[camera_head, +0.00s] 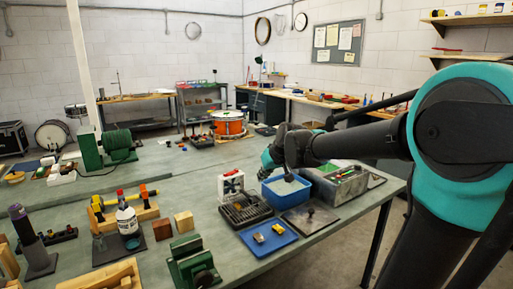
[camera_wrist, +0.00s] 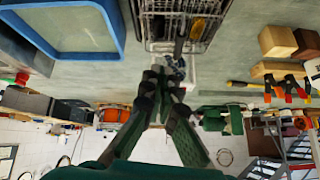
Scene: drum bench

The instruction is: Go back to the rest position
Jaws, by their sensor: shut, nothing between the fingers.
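My gripper (camera_head: 288,176) hangs from the arm above the green bench, at the blue bin (camera_head: 284,193) in the head view; how high it is above the bin I cannot tell. Its fingers are small and partly dark there. In the wrist view my gripper (camera_wrist: 168,76) has its fingers together with nothing between them. The wrist view is turned over, and a blue bin (camera_wrist: 113,12) lies at its upper left.
A dark slotted rack (camera_head: 244,209) stands left of the bin. A blue tray (camera_head: 268,238) and a dark plate (camera_head: 310,217) lie in front. A white bottle (camera_head: 127,222), wooden block (camera_head: 184,222) and green vise (camera_head: 192,262) stand left. An orange drum (camera_head: 228,122) is behind.

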